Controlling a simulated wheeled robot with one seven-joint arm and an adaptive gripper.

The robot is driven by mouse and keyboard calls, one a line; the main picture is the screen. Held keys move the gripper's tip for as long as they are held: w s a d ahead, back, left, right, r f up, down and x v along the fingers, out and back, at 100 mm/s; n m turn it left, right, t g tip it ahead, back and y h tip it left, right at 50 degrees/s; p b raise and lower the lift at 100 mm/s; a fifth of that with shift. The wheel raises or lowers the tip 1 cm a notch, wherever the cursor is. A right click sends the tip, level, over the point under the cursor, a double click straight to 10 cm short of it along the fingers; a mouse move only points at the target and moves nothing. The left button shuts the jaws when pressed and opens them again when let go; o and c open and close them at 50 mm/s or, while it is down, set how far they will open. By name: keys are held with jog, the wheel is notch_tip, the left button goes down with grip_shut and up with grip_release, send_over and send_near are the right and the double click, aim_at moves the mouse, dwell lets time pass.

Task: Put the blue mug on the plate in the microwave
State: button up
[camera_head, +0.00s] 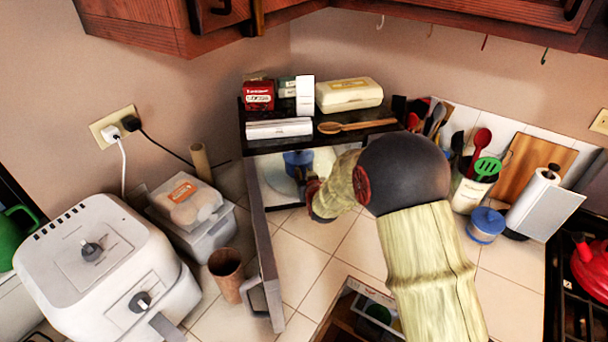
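The microwave (252,143) stands in the corner of the counter. Its door (262,235) is open and swung toward the camera. Inside, a round pale plate (272,176) shows in part. The blue mug (298,158) is inside the microwave, at or over the plate. Whether it rests on the plate or is held above it, I cannot tell. My gripper (307,186) is at the microwave's opening, close to the mug. Its fingers are small and partly hidden by my arm, so I cannot tell whether they grip the mug.
Boxes and a wooden spoon (355,126) lie on top of the microwave. A white air fryer (100,265) and a brown cup (228,273) stand left of the door. A blue-lidded jar (486,224) and utensils stand right. An open drawer (355,312) is below.

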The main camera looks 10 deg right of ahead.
jog(key=shift+o, duration=0.2)
jog(key=shift+r, duration=0.15)
jog(key=shift+s+r, duration=0.15)
jog(key=shift+s, duration=0.15)
jog(key=s+r+g+p, duration=0.1)
jog(key=s+r+g, duration=0.1)
jog(key=s+r, duration=0.8)
jog(key=s+r+g+p, duration=0.15)
jog(key=s+r, duration=0.45)
jog(key=s, duration=0.9)
jog(key=s+d+r+g, duration=0.1)
jog(key=s+g, duration=0.1)
jog(key=s, duration=0.8)
jog(key=s+r+g, duration=0.2)
jog(key=s, duration=0.9)
jog(key=shift+s+d+r, duration=0.25)
jog(key=shift+s+d, duration=0.05)
jog(key=shift+d, duration=0.05)
jog(key=shift+g, duration=0.25)
